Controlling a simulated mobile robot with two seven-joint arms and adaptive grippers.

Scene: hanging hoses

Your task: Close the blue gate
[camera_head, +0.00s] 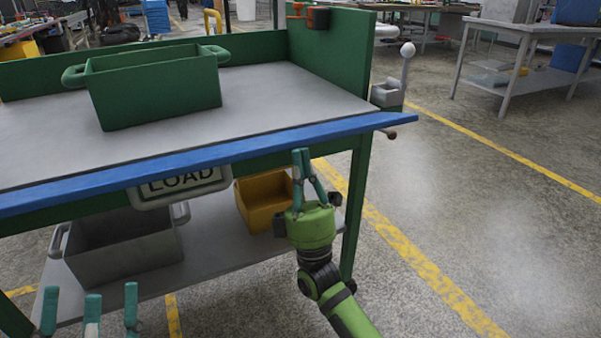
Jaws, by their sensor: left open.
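The blue gate (200,158) is a long blue bar along the front edge of the green workbench. It lies about level with the grey top, and its right end reaches past the bench's right side. My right gripper (302,153) points upward at the bar's front, right of the middle. Its teal fingertips look close together; I cannot tell if they touch the bar or each other. My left gripper (90,300) is at the bottom left, below the bar and in front of the lower shelf. Its fingers are spread and hold nothing visible.
A green bin (155,90) stands on the bench top. A LOAD sign (180,186) hangs under the bar. A grey bin (125,250) and a yellow bin (263,195) sit on the lower shelf. A ball-topped lever (406,60) stands at the right side. The floor to the right is clear.

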